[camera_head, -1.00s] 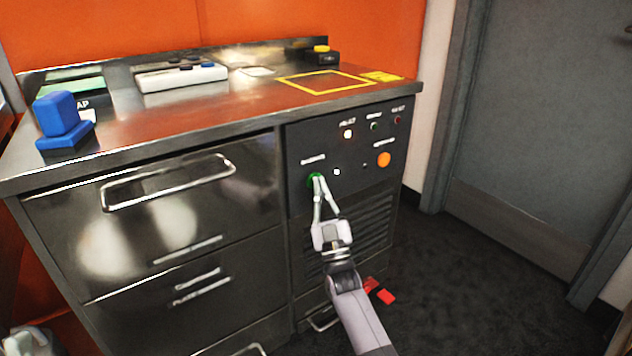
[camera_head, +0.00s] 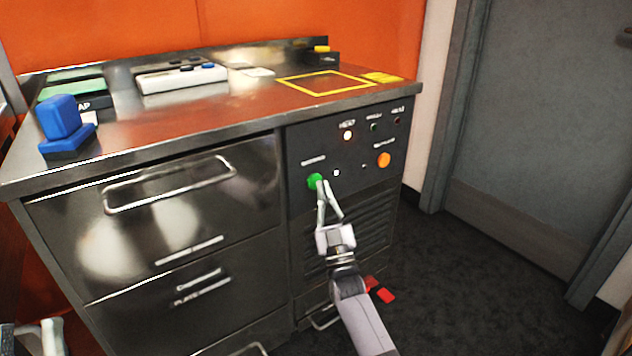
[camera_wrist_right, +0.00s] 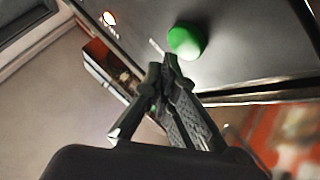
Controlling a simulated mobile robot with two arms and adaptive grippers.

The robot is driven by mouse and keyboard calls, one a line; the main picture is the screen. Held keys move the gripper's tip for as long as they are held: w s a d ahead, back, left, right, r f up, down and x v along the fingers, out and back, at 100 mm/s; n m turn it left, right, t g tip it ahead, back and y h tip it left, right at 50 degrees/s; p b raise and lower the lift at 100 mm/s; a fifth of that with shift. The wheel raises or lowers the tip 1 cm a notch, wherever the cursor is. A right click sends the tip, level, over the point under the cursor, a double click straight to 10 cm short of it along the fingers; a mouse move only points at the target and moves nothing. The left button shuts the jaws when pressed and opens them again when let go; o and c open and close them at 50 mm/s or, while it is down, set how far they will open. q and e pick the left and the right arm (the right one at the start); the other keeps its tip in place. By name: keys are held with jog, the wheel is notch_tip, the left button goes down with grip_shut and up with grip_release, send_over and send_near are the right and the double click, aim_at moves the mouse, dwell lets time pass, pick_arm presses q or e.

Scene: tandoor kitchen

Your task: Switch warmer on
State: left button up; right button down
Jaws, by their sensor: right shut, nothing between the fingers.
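The warmer's dark control panel (camera_head: 350,150) is on the right front of the steel counter. A green button (camera_head: 314,181) sits at its left; it also shows in the right wrist view (camera_wrist_right: 186,41). A white light (camera_head: 347,135) glows on the panel's upper part, and an orange knob or button (camera_head: 384,160) is at the right. My right gripper (camera_head: 322,184) is shut and empty, its fingertips at the green button's lower right edge. In the wrist view a small gap shows between tips and button. My left gripper (camera_head: 48,338) is partly visible at the lower left corner; its fingers are unclear.
The counter top (camera_head: 235,105) holds a blue block-like object (camera_head: 60,117), a white box with buttons (camera_head: 181,77) and a yellow-outlined square (camera_head: 325,82). Drawers with bar handles (camera_head: 168,183) are left of the panel. A grey door is at right.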

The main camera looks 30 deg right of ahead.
pick_arm(q)
jog(key=w+f+g+y+p, duration=0.1)
jog(key=w+f+g, duration=0.1)
jog(key=f+g, duration=0.2)
jog(key=w+f+g+y+p, duration=0.1)
jog(key=f+g, duration=0.3)
jog(key=f, duration=0.4)
jog(key=shift+w+a+f+y+p, duration=0.3)
jog(key=shift+w+f+y+p, duration=0.15)
jog(key=shift+w, duration=0.3)
pick_arm(e)
jog(key=s, duration=0.5)
jog(key=shift+d, duration=0.2)
